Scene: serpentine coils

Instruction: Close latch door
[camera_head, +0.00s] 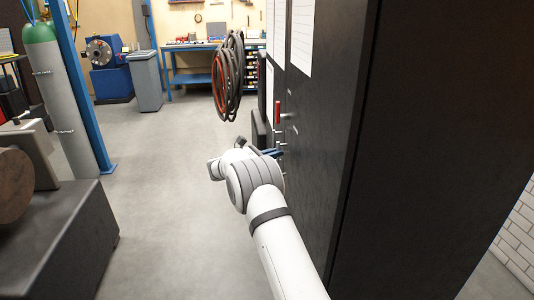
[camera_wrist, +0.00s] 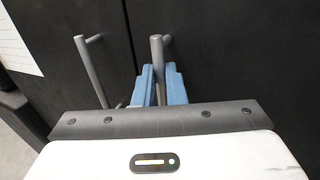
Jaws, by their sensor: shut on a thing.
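The dark cabinet door (camera_head: 310,135) stands along the right of the head view. In the wrist view, two grey bar handles show on the dark panels, one on each side of a seam. My gripper (camera_head: 272,152) reaches the door front, and its blue fingers (camera_wrist: 160,72) are shut on the right-hand bar handle (camera_wrist: 157,48). The left-hand handle (camera_wrist: 90,70) is free, just left of the fingers. The lower part of the held handle is hidden by the fingers. Whether the door is flush with its frame I cannot tell.
A red lever (camera_head: 277,112) sits on the cabinet front above my gripper. Coiled hoses (camera_head: 228,78) hang beyond it. A dark machine (camera_head: 60,225) and a green-topped gas cylinder (camera_head: 55,95) stand at left. The grey floor (camera_head: 165,215) between is clear.

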